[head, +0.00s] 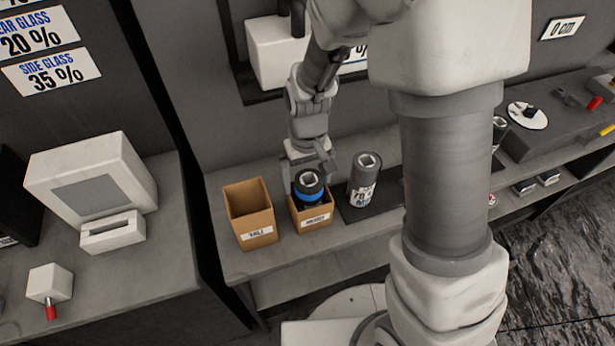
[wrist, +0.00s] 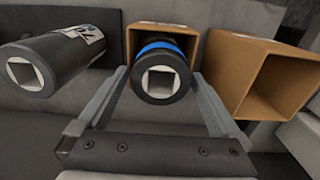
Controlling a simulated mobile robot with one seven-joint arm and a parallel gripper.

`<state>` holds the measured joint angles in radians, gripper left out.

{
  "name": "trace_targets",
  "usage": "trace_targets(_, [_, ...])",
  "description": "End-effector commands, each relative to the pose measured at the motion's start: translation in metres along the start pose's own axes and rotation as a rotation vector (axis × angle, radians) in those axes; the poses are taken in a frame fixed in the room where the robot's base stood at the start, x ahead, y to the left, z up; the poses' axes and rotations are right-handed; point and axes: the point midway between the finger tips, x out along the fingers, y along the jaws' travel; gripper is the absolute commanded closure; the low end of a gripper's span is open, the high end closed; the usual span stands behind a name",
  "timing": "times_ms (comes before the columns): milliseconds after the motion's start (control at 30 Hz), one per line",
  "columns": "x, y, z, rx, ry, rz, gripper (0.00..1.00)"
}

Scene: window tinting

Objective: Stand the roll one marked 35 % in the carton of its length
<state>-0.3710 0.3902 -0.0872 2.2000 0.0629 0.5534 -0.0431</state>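A dark roll with a blue band (head: 308,187) stands in the right-hand carton (head: 312,217), its top end with a square hole sticking out above the rim. Any percent mark on it is hidden. The wrist view shows the roll (wrist: 161,82) between the fingers of my gripper (wrist: 161,85). The fingers are spread on either side, with no clear grip on it. In the head view my gripper (head: 309,165) is just above and behind the carton. The left-hand carton (head: 250,215) is empty as far as I see; its label is hard to read.
A grey roll with a white label (head: 362,183) stands on a dark mat right of the cartons. A white machine (head: 90,185) and a small white block with a red tip (head: 50,283) are on the left bench. A white disc (head: 527,116) lies far right.

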Motion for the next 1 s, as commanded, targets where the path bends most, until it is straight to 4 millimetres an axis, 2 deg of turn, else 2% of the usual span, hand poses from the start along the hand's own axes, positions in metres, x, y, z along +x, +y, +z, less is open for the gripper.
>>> trace_targets(167, [-0.001,0.000,0.000,0.000,0.000,0.000,0.00])
trace_targets(367, [-0.017,0.000,0.000,0.000,0.001,0.000,0.00])
trace_targets(800, [-0.108,0.000,-0.001,0.000,0.005,0.000,0.00])
trace_targets(1000, [-0.129,0.000,0.000,0.001,0.002,0.000,0.00])
